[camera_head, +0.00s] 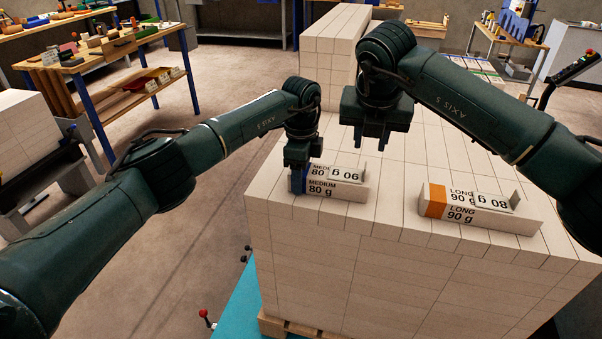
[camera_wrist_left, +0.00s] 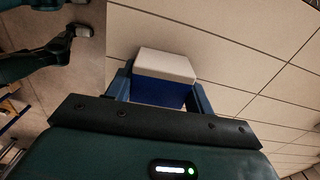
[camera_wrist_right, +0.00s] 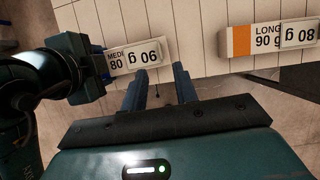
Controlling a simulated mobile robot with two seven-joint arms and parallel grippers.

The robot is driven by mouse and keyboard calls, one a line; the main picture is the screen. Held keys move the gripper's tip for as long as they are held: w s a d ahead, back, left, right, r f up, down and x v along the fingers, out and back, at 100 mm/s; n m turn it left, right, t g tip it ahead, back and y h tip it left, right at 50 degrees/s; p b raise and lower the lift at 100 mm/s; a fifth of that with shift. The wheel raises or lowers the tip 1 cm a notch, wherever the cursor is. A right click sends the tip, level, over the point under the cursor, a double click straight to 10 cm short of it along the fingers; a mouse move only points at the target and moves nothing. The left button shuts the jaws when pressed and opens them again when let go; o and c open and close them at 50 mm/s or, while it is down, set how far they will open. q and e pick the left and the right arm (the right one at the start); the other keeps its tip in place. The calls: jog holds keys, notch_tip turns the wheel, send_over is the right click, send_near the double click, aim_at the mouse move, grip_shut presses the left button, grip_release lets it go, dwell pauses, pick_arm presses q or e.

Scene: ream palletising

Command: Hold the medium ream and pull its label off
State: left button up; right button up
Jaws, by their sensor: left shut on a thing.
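The medium ream (camera_head: 340,191), marked "MEDIUM 80 g" with a blue end band, lies on the stack near its front edge. A white label (camera_head: 348,172) with an upside-down "90 g" sits on its top, right of the printed "80"; it also shows in the right wrist view (camera_wrist_right: 142,57). My left gripper (camera_head: 300,189) is shut on the ream's left, blue-banded end; the left wrist view shows this white and blue end (camera_wrist_left: 163,78) between its fingers. My right gripper (camera_head: 371,140) is open and empty, above and right of the ream, apart from the label.
The long ream (camera_head: 465,213), with an orange band and an upside-down "80 g" label (camera_head: 492,201), lies to the right on the same stack (camera_head: 330,262) of white reams. A taller block (camera_head: 333,45) stands behind. Bare stack top lies between the two marked reams.

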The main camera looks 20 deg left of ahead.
jog(key=x, duration=0.8)
jog(key=shift+f, duration=0.15)
grip_shut()
dwell(0.8)
jog(key=shift+r, duration=0.6)
jog(key=shift+r, duration=0.35)
jog(key=shift+r, duration=1.35)
